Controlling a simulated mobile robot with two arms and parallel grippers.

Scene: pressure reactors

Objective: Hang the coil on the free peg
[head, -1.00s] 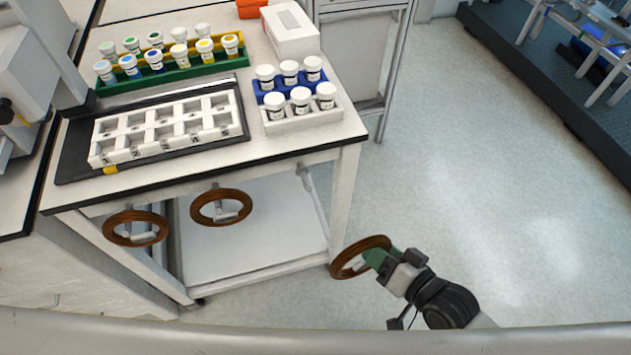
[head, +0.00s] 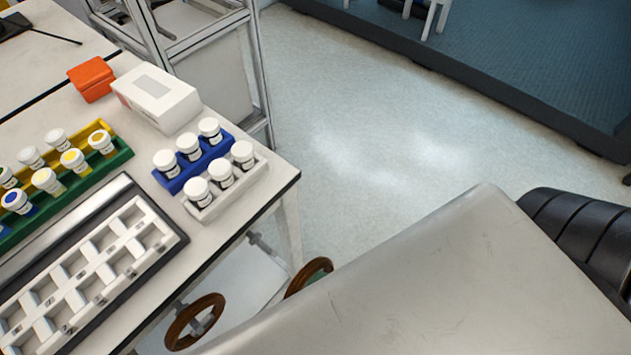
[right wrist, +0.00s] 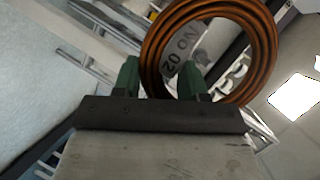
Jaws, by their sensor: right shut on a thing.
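The coil (head: 309,277), a brown ring, shows partly in the head view beyond the bench's front right corner; its lower part is hidden. In the right wrist view the coil (right wrist: 260,50) is a large copper-brown ring around a grey lettered tag. My right gripper (right wrist: 160,76), with green fingers, is shut on the coil's near side. A bare peg (head: 262,246) sticks out under the bench edge, apart from the held coil. Another coil (head: 195,321) hangs farther left. My left gripper is out of view.
The bench (head: 245,208) carries a white grid tray (head: 95,275), a blue rack (head: 215,151) and white rack (head: 240,186) of capped jars, a green rack (head: 95,178), a white box (head: 156,97) and an orange box (head: 91,79). Open floor (head: 390,140) lies to the right.

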